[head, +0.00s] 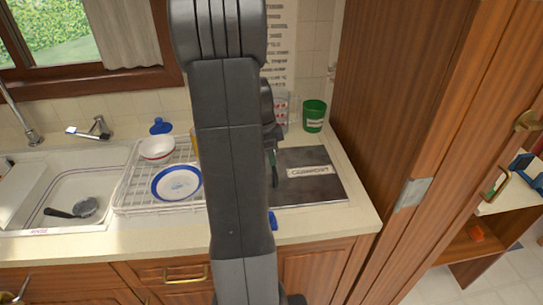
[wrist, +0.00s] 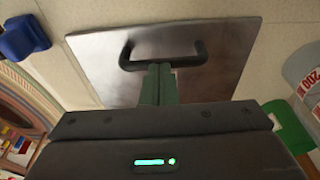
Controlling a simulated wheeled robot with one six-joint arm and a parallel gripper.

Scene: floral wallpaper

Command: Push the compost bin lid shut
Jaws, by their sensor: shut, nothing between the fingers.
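The compost bin lid (head: 318,187) is a dark metal plate with a white label, lying level with the counter as far as I can see. It also shows in the wrist view (wrist: 215,85) with a black bar handle (wrist: 185,58). My gripper (wrist: 158,70) is shut and empty, its fingertips over the lid right at the handle. I cannot tell whether they touch it. In the head view my gripper (head: 271,157) is partly hidden behind my arm, as is the lid's left side.
A green cup (head: 314,116) stands behind the lid. A dish rack (head: 130,195) with a blue-rimmed plate (head: 176,183) and a bowl (head: 157,148) is to the left. A blue object (wrist: 25,37) lies near the lid. A tall wooden cabinet (head: 400,90) bounds the right.

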